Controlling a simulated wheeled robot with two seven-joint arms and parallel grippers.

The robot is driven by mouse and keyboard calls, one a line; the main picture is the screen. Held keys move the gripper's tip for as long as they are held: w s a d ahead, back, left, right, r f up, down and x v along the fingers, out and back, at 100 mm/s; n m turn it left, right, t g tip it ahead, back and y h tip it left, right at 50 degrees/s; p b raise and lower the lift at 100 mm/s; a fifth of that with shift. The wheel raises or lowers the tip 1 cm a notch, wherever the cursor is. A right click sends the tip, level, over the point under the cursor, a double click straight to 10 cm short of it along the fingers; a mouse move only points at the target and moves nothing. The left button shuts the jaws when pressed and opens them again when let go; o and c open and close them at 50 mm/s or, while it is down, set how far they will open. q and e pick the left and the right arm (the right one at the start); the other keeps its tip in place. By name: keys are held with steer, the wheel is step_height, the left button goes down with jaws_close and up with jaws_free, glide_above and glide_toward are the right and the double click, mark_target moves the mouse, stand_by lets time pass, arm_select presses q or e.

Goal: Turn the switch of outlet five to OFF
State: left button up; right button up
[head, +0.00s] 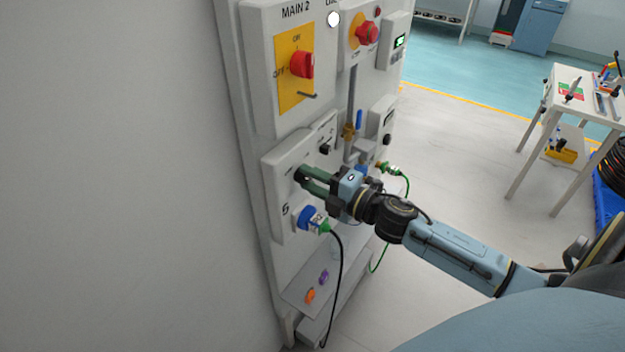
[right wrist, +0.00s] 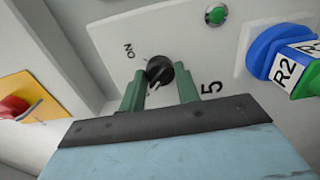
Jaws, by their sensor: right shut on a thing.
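The outlet five panel (head: 284,158) is a white box with a "5" on it, on the front of the station. Its switch (right wrist: 159,69) is a small black rotary knob in the right wrist view, with an "ON" label beside it. My right gripper (head: 310,180) is at the panel, and its green fingers (right wrist: 160,80) are shut on the knob, one on each side. In the head view the fingers mostly hide the knob. Its exact setting is hard to tell, and no OFF label shows in the wrist view. My left gripper is not in view.
A blue plug (head: 308,217) with a dark cable sits just below; its tag reads R2 in the wrist view (right wrist: 290,65). A green lamp (right wrist: 215,15) is near the knob. MAIN 2's red switch (head: 302,65) is above. A white table (head: 560,95) stands right.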

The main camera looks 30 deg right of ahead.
stand_by(0.4)
steer(key=o, duration=1)
steer(key=shift+s, duration=0.1)
steer(key=b+v, duration=0.2)
steer(key=v, duration=1.1)
steer(key=shift+s+d, duration=0.1)
steer(key=shift+s, duration=0.05)
